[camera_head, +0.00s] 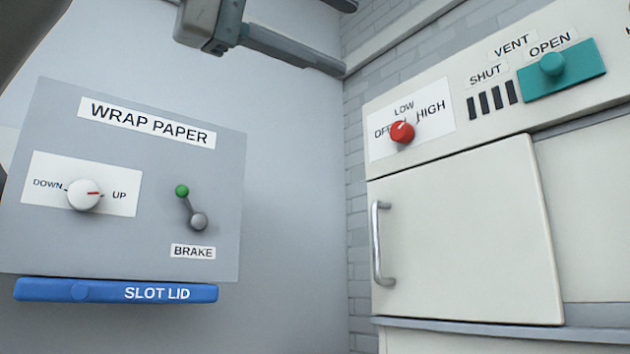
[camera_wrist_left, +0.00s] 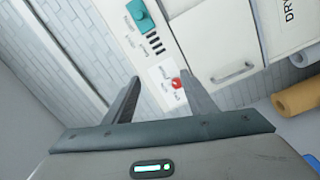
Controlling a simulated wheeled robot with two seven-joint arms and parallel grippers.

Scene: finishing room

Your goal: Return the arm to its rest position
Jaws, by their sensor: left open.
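My left gripper (camera_head: 347,38) is at the top of the head view, with its fingers spread and nothing between them. One finger runs right and down in front of the wall, and the other is mostly cut off by the top edge. In the left wrist view the gripper (camera_wrist_left: 160,77) is also open and empty, its two fingers apart and angled toward the cabinet front. The fingers seem clear of the controls. Part of my arm (camera_head: 25,32) shows at the upper left. My right gripper is not in view.
A grey WRAP PAPER panel (camera_head: 150,230) has a white knob (camera_head: 83,195), a green-tipped brake lever (camera_head: 190,207) and a blue slot lid (camera_head: 115,290). The cabinet has a shut door (camera_head: 465,240), red knob (camera_head: 402,132) and teal vent slider (camera_head: 562,70).

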